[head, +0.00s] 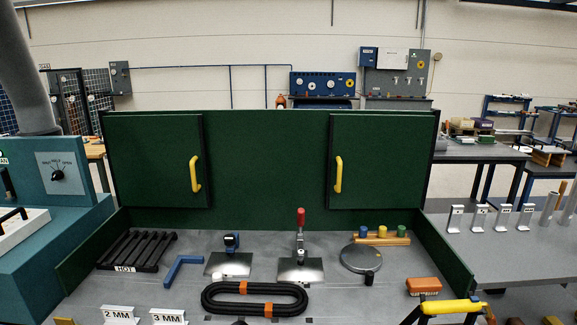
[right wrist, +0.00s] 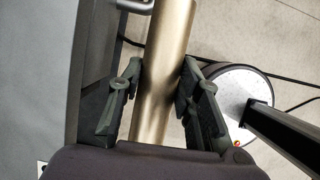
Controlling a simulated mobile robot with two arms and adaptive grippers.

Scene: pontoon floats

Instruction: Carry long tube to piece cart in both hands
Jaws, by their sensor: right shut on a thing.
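In the right wrist view a long tan metal tube (right wrist: 168,40) runs between the two dark fingers of my right gripper (right wrist: 160,85). The gripper is shut on the tube. The tube's ends are hidden or outside the view. My left gripper does not show in either view, so I cannot see whether it holds the tube. The held tube cannot be made out in the head view. I cannot identify the piece cart in either view.
A grey bench with a green cabinet (head: 268,160) fills the head view. A black coiled hose (head: 255,298) and a hot rack (head: 137,250) lie on it. A side table (head: 500,248) stands right. A round base (right wrist: 225,95) with a black post stands on the floor.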

